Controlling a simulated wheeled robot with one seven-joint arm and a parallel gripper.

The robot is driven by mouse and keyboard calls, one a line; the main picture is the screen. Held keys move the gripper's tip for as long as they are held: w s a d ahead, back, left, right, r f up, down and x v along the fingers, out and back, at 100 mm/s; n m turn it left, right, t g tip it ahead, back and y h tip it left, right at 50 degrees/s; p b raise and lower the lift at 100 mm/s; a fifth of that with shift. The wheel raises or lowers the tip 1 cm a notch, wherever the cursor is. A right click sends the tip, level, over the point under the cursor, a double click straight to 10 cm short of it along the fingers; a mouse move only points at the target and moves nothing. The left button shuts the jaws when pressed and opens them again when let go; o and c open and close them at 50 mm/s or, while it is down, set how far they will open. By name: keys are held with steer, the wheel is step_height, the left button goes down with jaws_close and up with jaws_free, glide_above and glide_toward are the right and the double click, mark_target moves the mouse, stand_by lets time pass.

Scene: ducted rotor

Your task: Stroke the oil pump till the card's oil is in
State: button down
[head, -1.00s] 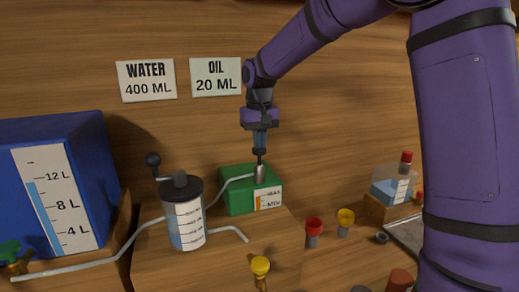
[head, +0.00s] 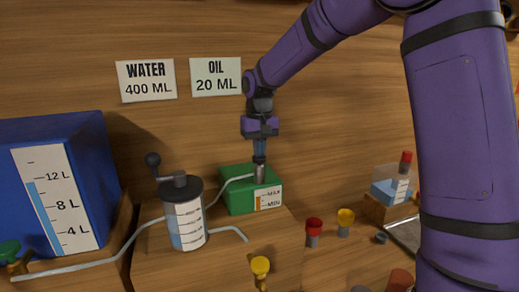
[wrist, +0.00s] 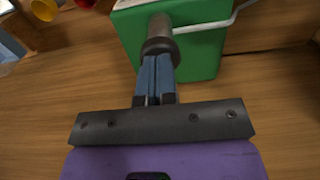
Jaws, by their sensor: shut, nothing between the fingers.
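The green oil box (head: 236,199) stands on the wooden block, with a pump plunger (head: 260,173) on its top and a gauge label on its front. The label has a short orange level bar. The oil card (head: 215,77) on the wall reads 20 ML. My gripper (head: 260,156) points down, shut and empty, with its fingertips at the top of the pump. In the wrist view the shut fingers (wrist: 156,65) meet the pump's dark cap (wrist: 158,46), above the green box (wrist: 204,50).
A mixing vessel (head: 184,222) with a crank stands left of the box, joined by a thin pipe. A blue water tank (head: 60,180) is at far left, and a yellow-knobbed tap (head: 260,267) in front.

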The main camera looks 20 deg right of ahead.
steer(key=shift+r, duration=2.75)
steer(key=shift+f, duration=0.1)
steer(key=shift+f, duration=2.75)
steer(key=shift+r, duration=2.85)
steer(key=shift+f, duration=0.1)
